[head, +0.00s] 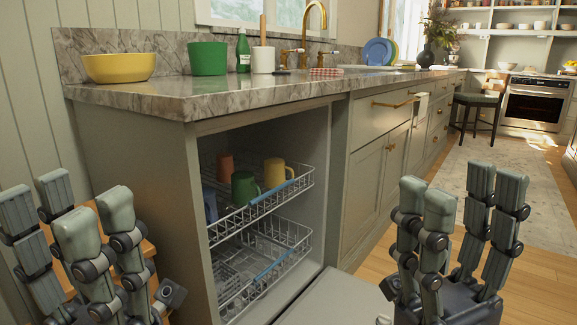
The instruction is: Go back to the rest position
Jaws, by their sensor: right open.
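My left gripper (66,215) is at the lower left of the head view, with its fingers pointing up, spread and empty. My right gripper (460,205) is at the lower right, fingers up, open and empty. Both are in front of the dishwasher and apart from its racks. Nothing lies between the fingers of either gripper. The palm of the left gripper is partly cut off by the frame edge.
The open dishwasher has an upper rack (300,181) holding several cups, including a green cup (244,188) and a yellow cup (277,172), and a lower rack (297,252). Its lowered door (335,302) lies between my grippers. The counter (180,94) holds a yellow bowl (119,68).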

